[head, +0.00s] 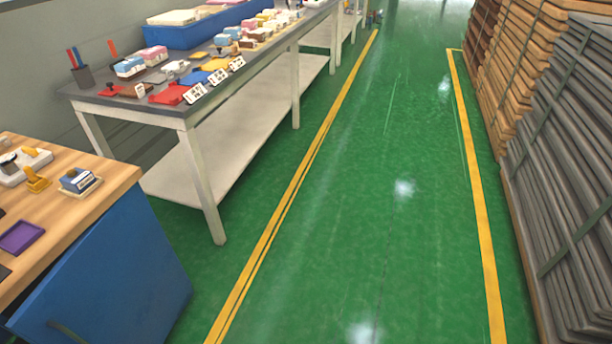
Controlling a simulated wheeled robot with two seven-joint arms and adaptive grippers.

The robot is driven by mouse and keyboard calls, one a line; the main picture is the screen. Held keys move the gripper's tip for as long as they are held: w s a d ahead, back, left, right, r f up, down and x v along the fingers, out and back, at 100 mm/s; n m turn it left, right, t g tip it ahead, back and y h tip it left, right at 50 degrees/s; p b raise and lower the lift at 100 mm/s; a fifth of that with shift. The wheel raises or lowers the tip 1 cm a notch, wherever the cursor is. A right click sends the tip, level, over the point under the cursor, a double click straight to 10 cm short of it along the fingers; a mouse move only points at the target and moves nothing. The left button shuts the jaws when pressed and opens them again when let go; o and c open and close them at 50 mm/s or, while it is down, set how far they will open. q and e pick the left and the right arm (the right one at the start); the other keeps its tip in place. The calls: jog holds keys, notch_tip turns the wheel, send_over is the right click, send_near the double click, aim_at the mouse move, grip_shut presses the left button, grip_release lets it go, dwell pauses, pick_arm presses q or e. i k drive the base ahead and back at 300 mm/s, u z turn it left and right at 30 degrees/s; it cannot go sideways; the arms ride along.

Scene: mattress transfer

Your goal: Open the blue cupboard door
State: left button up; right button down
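The blue cupboard door (115,275) is at the lower left of the head view, below a wooden worktop (105,185). It shows as a flat blue panel facing the aisle, cut off by the bottom edge of the picture. A dark curved piece that looks like a handle (68,332) shows low on the blue panel, partly out of frame. I cannot tell whether the door is fully shut or slightly ajar. Neither of my grippers is in view.
Small stamp-like items and a purple tray (21,237) lie on the worktop. A long grey table (185,108) with many small items stands beyond it. Stacked grey slats (570,150) line the right. The green floor (390,220) between yellow lines is clear.

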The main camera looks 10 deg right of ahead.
aim_at(122, 281)
jog(key=u, duration=0.25)
jog(key=i, duration=0.55)
jog(key=u, duration=0.4)
